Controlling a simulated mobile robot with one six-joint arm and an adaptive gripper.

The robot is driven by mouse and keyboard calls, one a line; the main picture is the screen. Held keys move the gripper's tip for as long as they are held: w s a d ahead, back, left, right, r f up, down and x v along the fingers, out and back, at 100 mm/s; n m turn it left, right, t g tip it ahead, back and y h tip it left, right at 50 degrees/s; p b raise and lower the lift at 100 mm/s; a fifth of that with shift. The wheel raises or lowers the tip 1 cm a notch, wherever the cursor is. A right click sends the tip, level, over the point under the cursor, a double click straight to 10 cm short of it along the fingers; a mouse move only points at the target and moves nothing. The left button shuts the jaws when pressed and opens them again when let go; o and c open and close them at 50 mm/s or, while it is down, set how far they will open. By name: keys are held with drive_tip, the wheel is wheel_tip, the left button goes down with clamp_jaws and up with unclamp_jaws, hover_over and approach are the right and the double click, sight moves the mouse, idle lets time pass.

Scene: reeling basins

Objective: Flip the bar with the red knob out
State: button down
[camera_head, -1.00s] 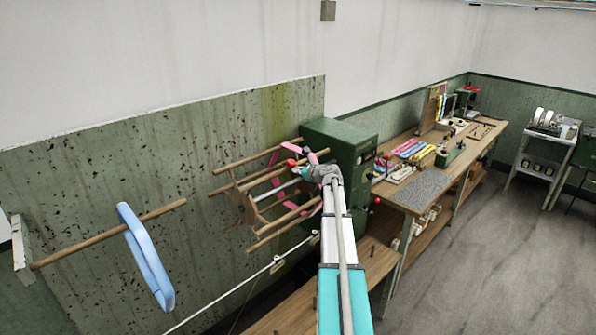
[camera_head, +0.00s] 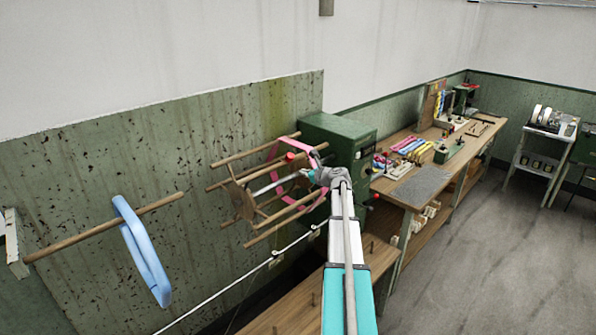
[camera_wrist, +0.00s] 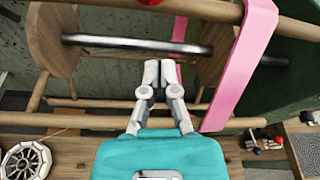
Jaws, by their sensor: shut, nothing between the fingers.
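The reel's wooden bars (camera_head: 238,155) run along wooden end supports in front of the green wall. The red knob (camera_head: 290,157) shows at the reel's upper right, and its lower edge shows at the top of the wrist view (camera_wrist: 152,2). A pink loop (camera_head: 271,155) hangs around the bars; in the wrist view it is a wide pink band (camera_wrist: 243,65) right of my gripper. My gripper (camera_wrist: 160,64) is shut and empty, with its fingertips below the knob and in front of the metal shaft (camera_wrist: 120,42). In the head view my gripper (camera_head: 312,176) is right of and below the knob.
A green machine housing (camera_head: 340,140) stands right behind the reel. A blue loop (camera_head: 142,250) hangs on a separate wooden bar (camera_head: 75,240) at left. A white rail (camera_head: 225,292) runs below the reel.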

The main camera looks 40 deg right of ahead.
drive_tip(key=shift+p+v, duration=0.6)
drive_tip(key=shift+v, duration=2.3)
drive_tip(key=w+a+f+n+g+y, duration=0.1)
drive_tip(key=a+f+n, duration=0.1)
drive_tip(key=a, duration=0.5)
drive_tip(key=w+a+f+n+g+y, duration=0.1)
drive_tip(key=a+n+g, duration=0.1)
drive_tip(key=a+n, duration=0.3)
drive_tip(key=w+a+f+n+g+y, duration=0.1)
drive_tip(key=a+f+n, duration=0.1)
drive_tip(key=a, duration=0.7)
drive_tip(key=shift+w+a+f+n+y, duration=0.1)
drive_tip(key=shift+a+f+n+y, duration=0.25)
drive_tip(key=shift+n, duration=0.55)
drive_tip(key=s+a+f+n+g, duration=0.3)
drive_tip(key=a+n, duration=0.3)
drive_tip(key=a, duration=0.4)
drive_tip(key=s+a+f+n+g, duration=0.25)
drive_tip(key=a+n, duration=0.25)
drive_tip(key=a, duration=0.4)
drive_tip(key=s+a+f+n+g+h, duration=0.3)
drive_tip(key=s+a+n+g+h, duration=0.15)
drive_tip(key=s+a+n, duration=0.75)
wheel_tip(320, 180, down, 14)
drive_tip(key=s+g+b, duration=0.1)
drive_tip(key=b, duration=1.3)
drive_tip(key=shift+s+a+f+y+b, duration=0.2)
drive_tip(key=shift+s+a+y+b, duration=0.05)
drive_tip(key=shift+s+y+b, duration=0.15)
drive_tip(key=shift+r, duration=0.1)
